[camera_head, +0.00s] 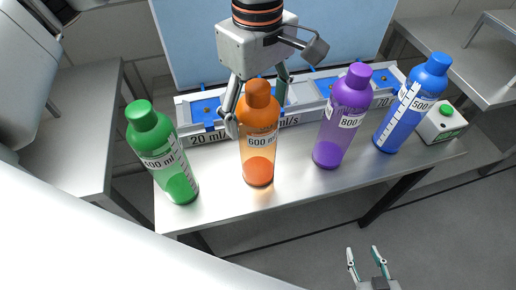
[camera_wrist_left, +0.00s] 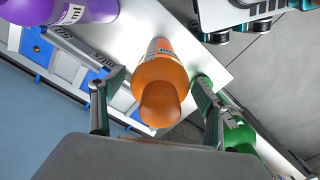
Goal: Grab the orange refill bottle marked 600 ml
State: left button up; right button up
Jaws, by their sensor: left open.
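The orange bottle (camera_head: 258,145), labelled 600 ml, stands upright on the metal table, its lower part filled with orange liquid. My left gripper (camera_head: 257,112) is open behind its upper part in the head view, one finger on each side. In the left wrist view the bottle (camera_wrist_left: 160,80) lies between the two open fingers (camera_wrist_left: 158,88), with a visible gap on the left; it is close to the right finger, and contact there cannot be told. My right gripper (camera_head: 365,258) is open and empty, low at the right, in front of the table.
A green bottle (camera_head: 160,158) stands left of the orange one. A purple bottle (camera_head: 344,120) and a blue bottle (camera_head: 408,108) stand to the right. A grey rack with blue inserts (camera_head: 205,108) runs behind them. A box with a green button (camera_head: 440,122) sits at the right end.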

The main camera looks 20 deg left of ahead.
pick_arm(q)
jog(key=c, duration=1.7)
